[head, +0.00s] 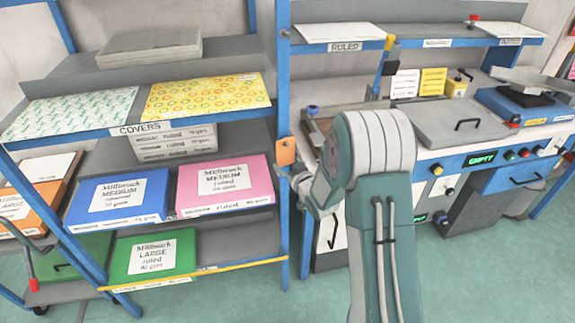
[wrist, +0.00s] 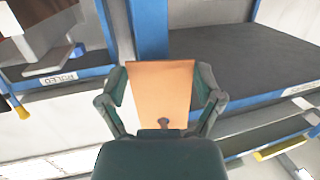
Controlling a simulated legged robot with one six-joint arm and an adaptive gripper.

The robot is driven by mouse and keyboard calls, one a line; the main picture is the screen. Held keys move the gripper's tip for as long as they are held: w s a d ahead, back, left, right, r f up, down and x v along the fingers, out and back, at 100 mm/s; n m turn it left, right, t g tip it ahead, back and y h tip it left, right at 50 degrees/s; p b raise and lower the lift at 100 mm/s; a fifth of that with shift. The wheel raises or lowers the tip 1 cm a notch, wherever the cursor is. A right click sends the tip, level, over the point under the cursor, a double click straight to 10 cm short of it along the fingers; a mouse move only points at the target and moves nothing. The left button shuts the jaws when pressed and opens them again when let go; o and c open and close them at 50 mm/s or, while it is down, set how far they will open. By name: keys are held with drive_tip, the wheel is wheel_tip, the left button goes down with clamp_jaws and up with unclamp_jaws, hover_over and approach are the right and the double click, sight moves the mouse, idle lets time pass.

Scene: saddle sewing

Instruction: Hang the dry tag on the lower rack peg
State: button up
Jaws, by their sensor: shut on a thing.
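An orange tag (head: 286,151) is at the blue rack post (head: 282,90), on the right side of the covers rack. My gripper (head: 290,172) is just below it in the head view, its fingers partly hidden by my wrist. In the wrist view the orange tag (wrist: 160,88) lies between the two fingers of my gripper (wrist: 162,95), which is shut on it. A small dark spot shows near the tag's lower edge there. A blue post (wrist: 150,30) stands behind the tag. I cannot tell whether a peg passes through the tag; the lower peg is not clearly seen.
The covers rack holds pink (head: 225,181), blue (head: 117,197) and green (head: 152,257) boxes on its shelves. A workbench with a grey plate (head: 455,122) and a ruled shelf (head: 345,47) stands to the right. Green floor is open in front.

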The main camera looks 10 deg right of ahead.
drive_tip(key=o, duration=0.7)
drive_tip(key=shift+c, duration=0.2)
drive_tip(key=shift+s, duration=0.1)
drive_tip(key=v, duration=1.2)
drive_tip(key=s+d+r+m+g+h, duration=0.15)
drive_tip(key=s+r+g+h, duration=0.35)
drive_tip(key=r, duration=0.5)
drive_tip(key=s+a+r+g, duration=0.2)
drive_tip(key=s+r, duration=0.1)
drive_tip(key=s, duration=0.8)
drive_tip(key=s+a+r+m+g+y, duration=0.1)
drive_tip(key=s+a+r+g, duration=0.1)
drive_tip(key=s, duration=0.9)
drive_tip(key=shift+a+r+g, duration=0.4)
drive_tip(key=shift+g, duration=0.3)
